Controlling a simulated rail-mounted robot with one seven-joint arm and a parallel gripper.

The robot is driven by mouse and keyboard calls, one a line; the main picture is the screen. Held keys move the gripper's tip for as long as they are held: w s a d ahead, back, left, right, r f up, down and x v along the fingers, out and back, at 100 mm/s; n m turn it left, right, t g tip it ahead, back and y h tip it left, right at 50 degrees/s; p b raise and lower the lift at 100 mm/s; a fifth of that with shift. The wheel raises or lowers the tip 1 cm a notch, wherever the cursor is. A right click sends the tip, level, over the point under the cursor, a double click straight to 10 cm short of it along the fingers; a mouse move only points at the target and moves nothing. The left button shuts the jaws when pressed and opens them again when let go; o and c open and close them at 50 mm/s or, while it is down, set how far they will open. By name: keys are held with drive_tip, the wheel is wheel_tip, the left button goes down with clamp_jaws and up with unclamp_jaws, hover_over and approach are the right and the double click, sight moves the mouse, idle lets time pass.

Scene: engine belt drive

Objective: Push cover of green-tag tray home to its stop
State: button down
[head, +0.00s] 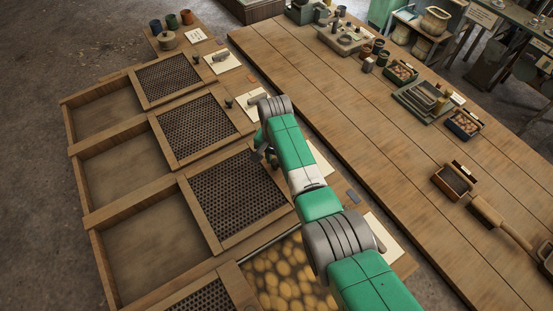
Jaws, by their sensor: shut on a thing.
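Wooden trays with dark mesh covers lie side by side on the left bench. My gripper (267,155) is pointed down at the right edge of the third mesh cover (236,192), shut on what looks like that cover's handle; my wrist and arm hide most of the grip. This cover lies over the right part of its tray (155,245), whose left part is open and bare. I see no green tag; a tag may be behind my arm.
Two more covered trays lie beyond, with mesh covers (168,79) and (196,123). The nearest tray shows potato-like lumps (290,272) beside a mesh cover (207,297). White cards (223,60) line the bench's right edge. The long table (340,115) stands to the right.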

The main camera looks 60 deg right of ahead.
drive_tip(key=shift+d, duration=0.1)
drive_tip(key=c, duration=1.5)
unclamp_jaws()
drive_tip(key=o, duration=0.4)
drive_tip(key=shift+s+d, duration=0.15)
drive_tip(key=shift+d, duration=0.05)
drive_tip(key=shift+c, duration=0.2)
drive_tip(key=shift+a, duration=0.1)
wheel_tip(320, 180, up, 8)
drive_tip(key=shift+f+p, duration=0.1)
drive_tip(key=shift+p, duration=0.6)
